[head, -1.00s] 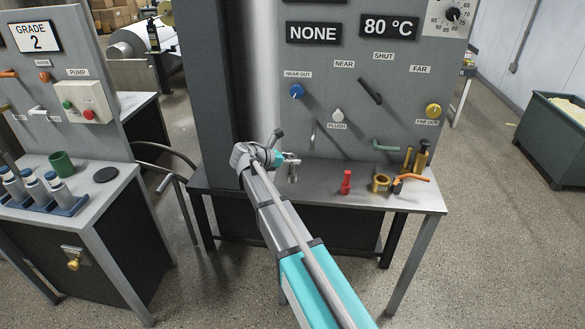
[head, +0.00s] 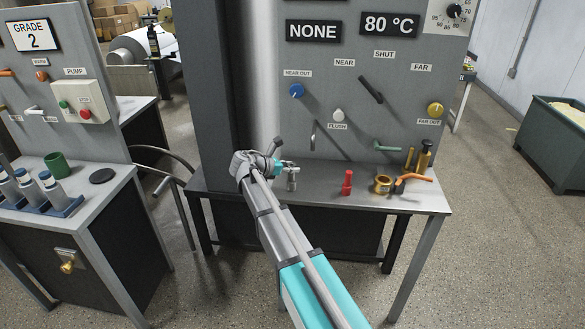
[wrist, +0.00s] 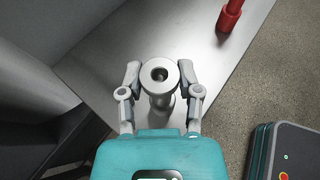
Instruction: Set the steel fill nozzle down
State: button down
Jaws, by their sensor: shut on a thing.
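The steel fill nozzle (head: 292,180) is a grey metal piece with a round flanged top, upright over the left part of the steel bench (head: 235,178). In the wrist view the nozzle (wrist: 160,75) shows from above, with a dark hole in its top ring. My gripper (wrist: 159,82) is shut on it, one finger on each side; in the head view my gripper (head: 286,165) reaches it from the left. The nozzle's foot is at or just above the bench top; I cannot tell if it touches.
A red tool (head: 347,183) stands to the right on the bench, then a brass ring (head: 382,185), an orange-handled tool (head: 412,178) and brass cylinders (head: 425,158). The panel with knobs and levers rises behind. Bare bench lies between nozzle and red tool.

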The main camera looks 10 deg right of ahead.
jog(key=shift+c, duration=1.5)
grip_release()
jog(key=shift+r+p, duration=0.15)
jog(key=shift+p, duration=0.15)
jog(key=p+v, duration=0.4)
jog(key=v, duration=0.8)
jog(key=shift+s+d, duration=0.15)
